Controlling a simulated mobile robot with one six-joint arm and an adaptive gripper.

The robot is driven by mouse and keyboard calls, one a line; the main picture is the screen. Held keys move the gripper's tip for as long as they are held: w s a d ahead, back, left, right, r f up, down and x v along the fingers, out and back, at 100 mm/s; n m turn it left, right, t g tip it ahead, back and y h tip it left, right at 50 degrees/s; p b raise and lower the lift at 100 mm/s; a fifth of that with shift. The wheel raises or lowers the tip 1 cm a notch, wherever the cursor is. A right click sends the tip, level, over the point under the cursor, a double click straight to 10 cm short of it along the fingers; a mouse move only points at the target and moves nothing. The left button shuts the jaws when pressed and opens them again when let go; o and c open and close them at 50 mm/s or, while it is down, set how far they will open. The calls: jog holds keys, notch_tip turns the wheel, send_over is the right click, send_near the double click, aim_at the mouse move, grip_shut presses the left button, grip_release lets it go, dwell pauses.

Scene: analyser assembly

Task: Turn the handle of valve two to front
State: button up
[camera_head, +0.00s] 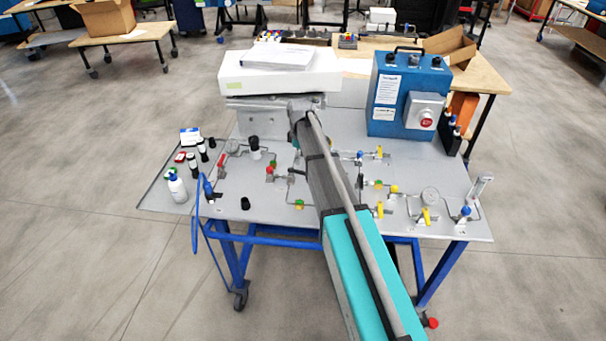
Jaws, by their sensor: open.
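The grey analyser panel (330,238) lies on a blue-framed wheeled table. Small valves with coloured handles sit on its piping: yellow handles (380,209) at centre right, another yellow handle (427,216) further right, a blue handle (466,211) near the right edge, and a red handle (269,170) left of my arm. No label is readable, so I cannot tell which is valve two or how its handle points. My teal and dark grey arm reaches across the panel and hides its middle. I cannot make out my gripper's fingers near the arm's far end.
A blue control box (391,88) with a red button stands at the back right. A white box (280,76) is behind the arm's end. A spray bottle (176,188) and black-capped bottles stand at the left. Open floor surrounds the table's front and left.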

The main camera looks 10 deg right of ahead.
aim_at(301, 172)
jog(key=shift+f+b, duration=2.75)
jog(key=shift+f, duration=0.25)
